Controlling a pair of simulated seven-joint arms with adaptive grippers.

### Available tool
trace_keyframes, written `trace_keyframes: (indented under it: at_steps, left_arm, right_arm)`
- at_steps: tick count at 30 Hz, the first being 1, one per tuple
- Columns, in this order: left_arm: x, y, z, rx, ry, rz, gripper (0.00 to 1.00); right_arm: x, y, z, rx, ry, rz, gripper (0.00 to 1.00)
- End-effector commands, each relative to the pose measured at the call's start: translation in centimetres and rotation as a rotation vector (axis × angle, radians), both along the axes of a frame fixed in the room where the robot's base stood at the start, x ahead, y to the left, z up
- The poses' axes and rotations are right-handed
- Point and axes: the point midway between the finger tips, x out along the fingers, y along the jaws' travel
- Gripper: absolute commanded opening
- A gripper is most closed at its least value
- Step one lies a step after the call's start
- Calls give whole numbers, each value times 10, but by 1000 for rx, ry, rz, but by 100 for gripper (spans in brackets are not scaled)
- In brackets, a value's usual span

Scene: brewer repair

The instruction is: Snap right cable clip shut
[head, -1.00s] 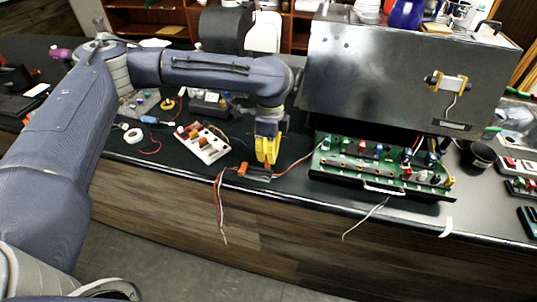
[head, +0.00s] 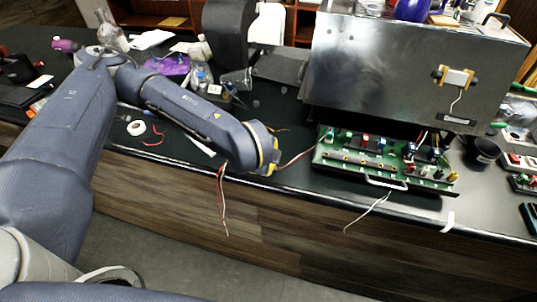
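I cannot make out a cable clip for certain. A white curved strip (head: 448,222) sticks out over the counter's front edge at right. A pale cable (head: 366,213) hangs over the edge below the open green circuit-board drawer (head: 352,158). Red and white wires (head: 222,200) hang over the edge further left. A red wire (head: 297,158) runs from behind my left wrist toward the drawer. My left gripper (head: 269,164) shows only as yellow bits behind the wrist at the counter edge. Its fingertips and whatever is under them are hidden. My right gripper is out of view.
A large metal brewer (head: 385,75) stands behind the drawer. A black cup (head: 482,153) is to the right of the drawer. A white tape roll (head: 135,128) lies on the counter at left. The dark counter between the tape roll and my forearm is partly clear.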

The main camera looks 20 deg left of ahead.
Motion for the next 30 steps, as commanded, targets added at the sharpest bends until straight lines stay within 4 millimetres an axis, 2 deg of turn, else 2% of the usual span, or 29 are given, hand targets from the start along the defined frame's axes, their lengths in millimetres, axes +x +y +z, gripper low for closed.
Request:
trace_keyframes:
  at_steps: [30]
  left_arm:
    - [-12, 1, -12, 6, -294, 4, 0]
  right_arm:
    - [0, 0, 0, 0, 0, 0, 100]
